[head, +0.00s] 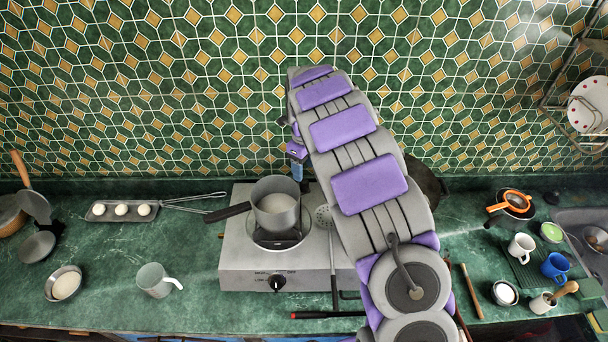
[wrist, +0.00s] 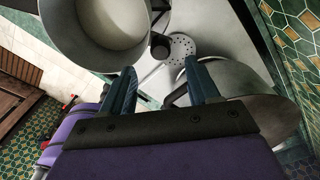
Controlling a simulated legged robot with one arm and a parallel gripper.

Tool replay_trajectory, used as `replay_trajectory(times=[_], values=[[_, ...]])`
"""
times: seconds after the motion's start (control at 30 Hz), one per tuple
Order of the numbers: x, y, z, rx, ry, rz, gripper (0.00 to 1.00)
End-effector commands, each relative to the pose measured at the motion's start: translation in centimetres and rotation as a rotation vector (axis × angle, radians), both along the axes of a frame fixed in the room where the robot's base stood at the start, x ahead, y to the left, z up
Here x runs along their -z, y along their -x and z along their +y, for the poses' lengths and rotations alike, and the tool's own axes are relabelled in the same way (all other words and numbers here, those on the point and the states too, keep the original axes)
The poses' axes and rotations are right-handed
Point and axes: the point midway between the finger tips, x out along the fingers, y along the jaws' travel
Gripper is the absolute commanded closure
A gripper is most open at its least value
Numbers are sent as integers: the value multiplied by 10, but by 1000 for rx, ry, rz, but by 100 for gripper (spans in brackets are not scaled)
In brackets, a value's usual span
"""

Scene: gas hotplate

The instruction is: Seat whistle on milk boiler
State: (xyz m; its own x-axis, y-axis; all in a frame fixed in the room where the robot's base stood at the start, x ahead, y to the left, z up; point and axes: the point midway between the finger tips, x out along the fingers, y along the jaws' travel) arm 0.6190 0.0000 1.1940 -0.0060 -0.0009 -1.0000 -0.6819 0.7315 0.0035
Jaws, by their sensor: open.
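The grey pot that looks like the milk boiler (head: 277,214) stands upright on the left of the hotplate, with pale contents and a dark handle pointing left. Its rim fills the upper left of the wrist view (wrist: 62,45). My gripper (head: 297,172) is at the pot's right rear in the head view, partly hidden by my arm. In the wrist view my gripper (wrist: 163,85) is open, its two blue fingers apart with nothing clearly held. A small dark round piece (wrist: 160,46) shows beside the pot, beyond the fingertips; I cannot tell whether it is the whistle.
A perforated skimmer (head: 325,216) lies right of the pot. A large pan (wrist: 262,119) is close to my right finger. The hotplate (head: 235,262) has a front knob. A cup (head: 154,280) and egg tray (head: 100,212) are left; mugs (head: 521,247) are right.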

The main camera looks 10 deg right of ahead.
Motion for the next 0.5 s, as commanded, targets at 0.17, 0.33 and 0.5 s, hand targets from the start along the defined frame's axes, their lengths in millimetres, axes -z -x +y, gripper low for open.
replay_trajectory(times=[0.17,0.33,0.5], values=[[-43,-3,1,-3,2,-9,40],[-81,-4,1,-3,0,-11,40],[-107,-4,1,-3,1,-8,40]])
